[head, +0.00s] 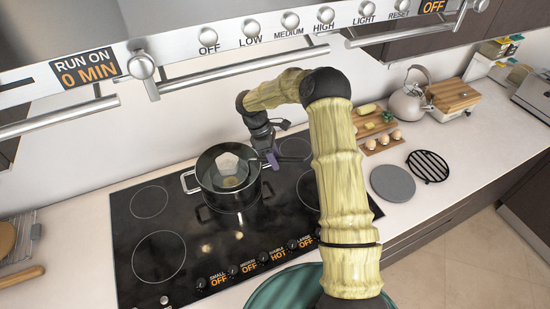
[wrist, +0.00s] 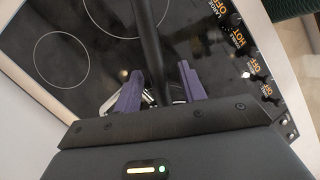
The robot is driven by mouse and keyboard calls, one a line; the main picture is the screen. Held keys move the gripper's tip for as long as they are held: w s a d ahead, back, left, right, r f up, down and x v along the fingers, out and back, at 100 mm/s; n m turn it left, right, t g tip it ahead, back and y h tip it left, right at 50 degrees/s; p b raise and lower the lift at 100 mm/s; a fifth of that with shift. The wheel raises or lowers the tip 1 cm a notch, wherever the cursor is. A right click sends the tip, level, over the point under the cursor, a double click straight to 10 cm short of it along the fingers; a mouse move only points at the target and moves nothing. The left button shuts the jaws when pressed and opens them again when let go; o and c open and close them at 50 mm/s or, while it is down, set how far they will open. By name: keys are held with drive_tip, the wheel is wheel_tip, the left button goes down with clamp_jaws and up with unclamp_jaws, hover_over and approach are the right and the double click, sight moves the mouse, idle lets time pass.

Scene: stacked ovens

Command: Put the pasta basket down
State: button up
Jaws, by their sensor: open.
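A dark pot (head: 232,203) with side handles stands on the black cooktop. A pale object shows inside it, and I cannot make out the basket's shape clearly. My gripper (head: 270,160) is at the pot's right upper side, with a purple finger showing. In the wrist view my gripper (wrist: 159,72) has its two purple fingers apart. A long dark bar (wrist: 148,40), which looks like the basket's handle, runs between them. Gaps show on both sides of the bar near the fingertips. Its lower end is hidden by the gripper body.
The cooktop (head: 125,245) has free burner rings left of the pot. Knobs line its front edge. A grey round plate (head: 393,183), a black trivet (head: 428,166), a board with eggs (head: 383,141) and a kettle (head: 407,105) stand on the right counter. Oven handles hang above.

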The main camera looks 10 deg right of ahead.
drive_tip(key=b+v, duration=0.3)
drive_tip(key=v, duration=0.9)
drive_tip(key=shift+w+d+f, duration=0.1)
drive_tip(key=shift+f, duration=0.1)
